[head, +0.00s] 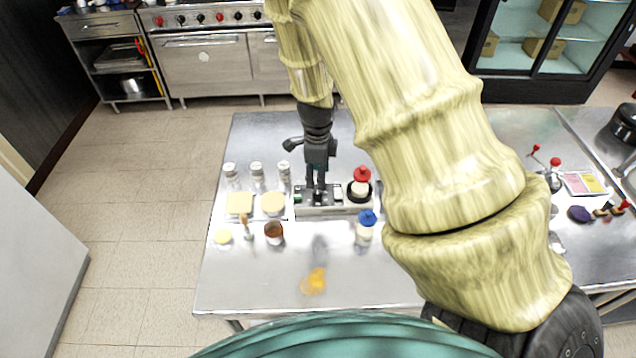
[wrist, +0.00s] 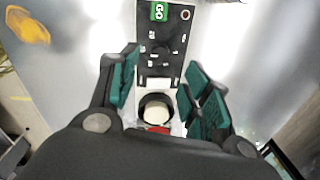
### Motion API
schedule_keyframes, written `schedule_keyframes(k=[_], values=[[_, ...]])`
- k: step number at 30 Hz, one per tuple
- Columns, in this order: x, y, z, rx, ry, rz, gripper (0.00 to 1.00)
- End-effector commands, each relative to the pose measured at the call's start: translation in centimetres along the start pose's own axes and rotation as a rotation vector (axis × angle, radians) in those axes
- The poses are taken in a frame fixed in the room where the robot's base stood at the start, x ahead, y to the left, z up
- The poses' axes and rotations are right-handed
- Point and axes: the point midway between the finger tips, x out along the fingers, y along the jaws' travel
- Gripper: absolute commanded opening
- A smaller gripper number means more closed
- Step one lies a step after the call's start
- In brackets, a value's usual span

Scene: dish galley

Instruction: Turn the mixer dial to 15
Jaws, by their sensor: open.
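The mixer (head: 335,210) is a low grey box on the steel table. In the wrist view its dark top panel (wrist: 150,78) runs between my fingers, with a green display (wrist: 159,11) at the far end whose digits I cannot read surely. The dial appears as a dark shape (wrist: 160,50) ringed by small white marks; its pointer is unclear.
Several white-topped shakers (head: 256,172) stand left of the mixer, near pale flat pieces (head: 239,203). A brown cup (head: 274,233) and a blue-capped bottle (head: 366,229) stand in front. A yellow patch (head: 315,281) lies near the front edge.

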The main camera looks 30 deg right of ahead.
Motion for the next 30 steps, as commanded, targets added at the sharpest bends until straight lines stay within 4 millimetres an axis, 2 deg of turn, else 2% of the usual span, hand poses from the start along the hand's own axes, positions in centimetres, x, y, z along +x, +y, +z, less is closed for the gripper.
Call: schedule_keyframes(k=[3, 10, 30], values=[[-1.9, 0.0, -0.1, 0.000, 0.001, -0.002, 0.48], [-4.1, -0.1, -0.1, 0.001, 0.001, -0.001, 0.48], [-4.5, 0.0, -0.1, 0.001, 0.001, 0.000, 0.48]])
